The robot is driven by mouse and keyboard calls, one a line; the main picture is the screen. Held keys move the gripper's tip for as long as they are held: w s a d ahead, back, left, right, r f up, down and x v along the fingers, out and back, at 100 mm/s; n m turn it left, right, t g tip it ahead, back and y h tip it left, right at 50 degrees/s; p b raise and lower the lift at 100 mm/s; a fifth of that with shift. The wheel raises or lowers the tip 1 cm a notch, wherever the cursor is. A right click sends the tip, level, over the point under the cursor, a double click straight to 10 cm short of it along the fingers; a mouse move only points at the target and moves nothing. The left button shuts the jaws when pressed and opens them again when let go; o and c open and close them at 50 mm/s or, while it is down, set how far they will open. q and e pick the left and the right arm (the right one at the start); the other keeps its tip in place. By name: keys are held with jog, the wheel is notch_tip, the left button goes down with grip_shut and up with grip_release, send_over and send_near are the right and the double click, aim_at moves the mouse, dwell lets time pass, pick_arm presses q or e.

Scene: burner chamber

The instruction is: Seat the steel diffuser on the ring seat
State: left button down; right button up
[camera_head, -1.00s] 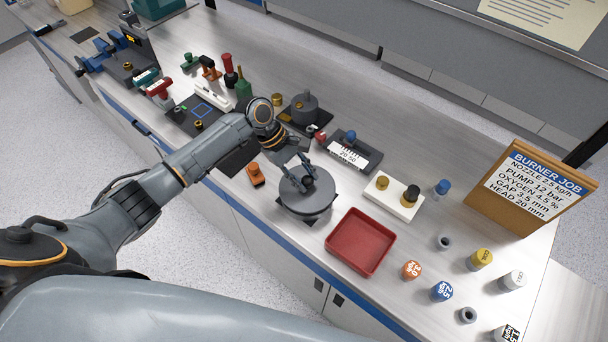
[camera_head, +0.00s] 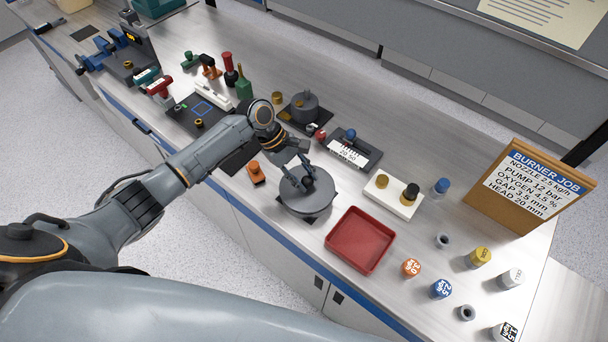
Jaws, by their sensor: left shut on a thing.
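A round grey steel disc with a black knob, which looks like the steel diffuser (camera_head: 314,201), is near the bench's front edge. My left gripper (camera_head: 306,180) reaches down over it from the upper left and is shut on its black knob. The disc looks level. A dark square plate (camera_head: 310,220) shows at its lower edge. The ring seat cannot be made out; the disc covers what lies under it, and I cannot tell whether it touches there. My right gripper is out of view.
A red tray (camera_head: 360,240) stands just right of the disc. An orange piece (camera_head: 255,172) is to its left. Behind are a dark grey pot (camera_head: 304,106) and a white-labelled device (camera_head: 349,153). Several small coloured caps and a burner job sign (camera_head: 531,187) stand at the right.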

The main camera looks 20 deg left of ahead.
pick_arm(q)
jog(key=shift+f, duration=0.65)
jog(key=c, duration=1)
grip_release()
jog(key=shift+o, duration=0.4)
